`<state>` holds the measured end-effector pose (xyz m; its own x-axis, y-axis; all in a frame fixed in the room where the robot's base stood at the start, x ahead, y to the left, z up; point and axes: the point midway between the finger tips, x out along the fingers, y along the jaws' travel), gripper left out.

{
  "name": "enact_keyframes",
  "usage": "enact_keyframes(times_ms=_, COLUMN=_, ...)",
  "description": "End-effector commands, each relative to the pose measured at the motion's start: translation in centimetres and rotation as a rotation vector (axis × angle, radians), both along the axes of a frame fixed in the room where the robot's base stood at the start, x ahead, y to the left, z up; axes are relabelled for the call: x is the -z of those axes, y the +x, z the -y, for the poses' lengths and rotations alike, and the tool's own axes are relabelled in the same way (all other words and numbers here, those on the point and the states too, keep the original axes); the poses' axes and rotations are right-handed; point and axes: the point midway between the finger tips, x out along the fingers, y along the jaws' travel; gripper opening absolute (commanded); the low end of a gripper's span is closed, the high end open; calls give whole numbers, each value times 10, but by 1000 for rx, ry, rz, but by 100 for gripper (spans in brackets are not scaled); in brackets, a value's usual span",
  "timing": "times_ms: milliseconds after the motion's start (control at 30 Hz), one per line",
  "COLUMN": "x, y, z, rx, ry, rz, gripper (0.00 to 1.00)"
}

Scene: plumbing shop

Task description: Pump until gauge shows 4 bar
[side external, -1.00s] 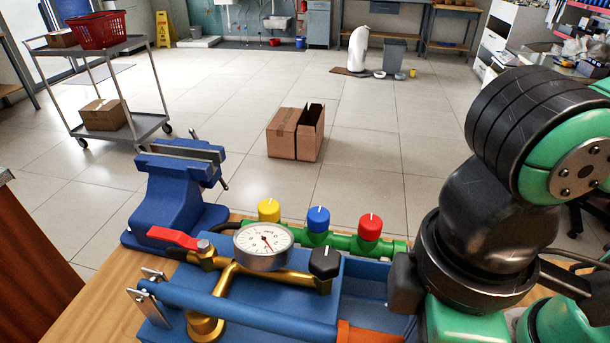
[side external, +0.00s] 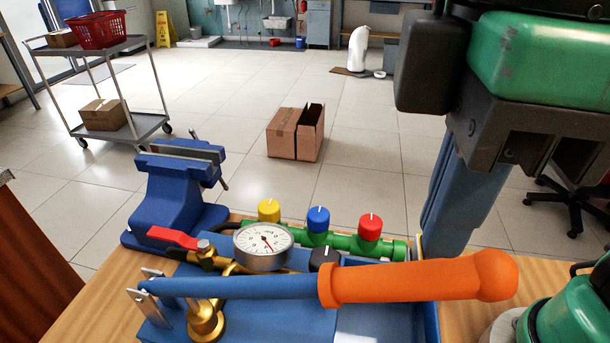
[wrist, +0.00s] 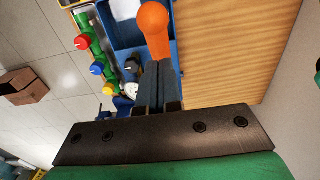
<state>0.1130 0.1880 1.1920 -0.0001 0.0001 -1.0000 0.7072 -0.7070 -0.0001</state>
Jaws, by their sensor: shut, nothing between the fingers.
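The pump's blue lever (side external: 235,286) with its orange grip (side external: 420,281) extends roughly level over the blue pump tank (side external: 270,322). The round white gauge (side external: 263,240) has a red needle pointing to the lower right; its numbers are too small to read surely. A black knob (side external: 323,258) is partly hidden behind the lever. My gripper (side external: 440,235) is shut and empty, fingers pointing down behind the grip. In the wrist view, the orange grip (wrist: 153,22) lies just beyond the fingertips (wrist: 160,66); I cannot tell whether they touch.
A green manifold (side external: 340,241) with yellow (side external: 268,210), blue (side external: 318,219) and red (side external: 370,227) knobs lies behind the gauge. A red-handled valve (side external: 172,238) and a blue vise (side external: 175,190) stand left. The wooden bench (side external: 95,310) is bare at front left.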

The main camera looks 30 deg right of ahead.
Motion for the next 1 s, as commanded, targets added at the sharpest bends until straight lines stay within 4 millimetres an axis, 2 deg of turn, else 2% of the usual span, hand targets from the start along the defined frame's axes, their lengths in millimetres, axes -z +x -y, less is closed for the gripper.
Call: enact_keyframes(times_ms=1000, x=57, y=-7, z=6, rx=0, ry=1, rz=1, gripper=0)
